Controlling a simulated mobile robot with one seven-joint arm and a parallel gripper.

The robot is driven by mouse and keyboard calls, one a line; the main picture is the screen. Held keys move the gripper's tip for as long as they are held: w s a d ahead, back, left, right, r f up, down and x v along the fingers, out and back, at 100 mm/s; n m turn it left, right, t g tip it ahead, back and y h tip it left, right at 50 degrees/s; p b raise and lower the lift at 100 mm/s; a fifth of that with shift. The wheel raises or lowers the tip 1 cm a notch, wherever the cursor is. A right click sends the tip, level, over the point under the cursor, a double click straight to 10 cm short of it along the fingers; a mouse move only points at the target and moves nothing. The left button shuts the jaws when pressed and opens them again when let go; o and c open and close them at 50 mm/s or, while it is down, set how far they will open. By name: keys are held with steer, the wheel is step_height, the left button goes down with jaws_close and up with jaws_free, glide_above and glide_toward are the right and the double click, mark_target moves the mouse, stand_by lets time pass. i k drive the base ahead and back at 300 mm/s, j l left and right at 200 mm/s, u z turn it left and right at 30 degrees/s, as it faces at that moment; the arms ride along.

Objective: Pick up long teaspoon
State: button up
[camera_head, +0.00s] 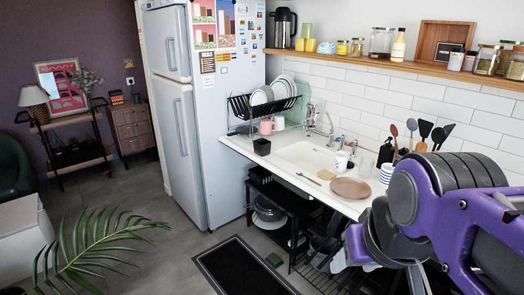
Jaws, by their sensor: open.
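A thin, long-handled spoon (308,178) lies flat on the white counter, near its front edge in front of the sink. It looks like the long teaspoon, but it is small and its detail is hard to make out. My purple and grey arm fills the lower right, close to the camera. Its end with the fingertips cannot be made out, and no part of the arm touches the spoon. The arm hides the right end of the counter.
A brown round plate (350,188) lies right of the spoon. A sink (306,155), cups and a utensil holder stand behind and to the right. A dish rack (268,103) is at the left, beside the fridge (181,110). Floor in front of the counter holds a dark mat (243,268).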

mark_target(299, 174)
steer(key=z, duration=0.6)
steer(key=i+j+z, duration=0.2)
steer(key=z, duration=0.25)
steer(key=i+j+z, duration=0.15)
steer(key=z, duration=0.35)
steer(key=i+j+z, duration=0.2)
steer(key=j, duration=0.25)
steer(key=j+z, duration=0.25)
steer(key=j, duration=0.15)
steer(key=i+j+z, duration=0.1)
steer(key=j, duration=0.7)
steer(key=i+j+z, duration=0.1)
steer(key=j, duration=0.75)
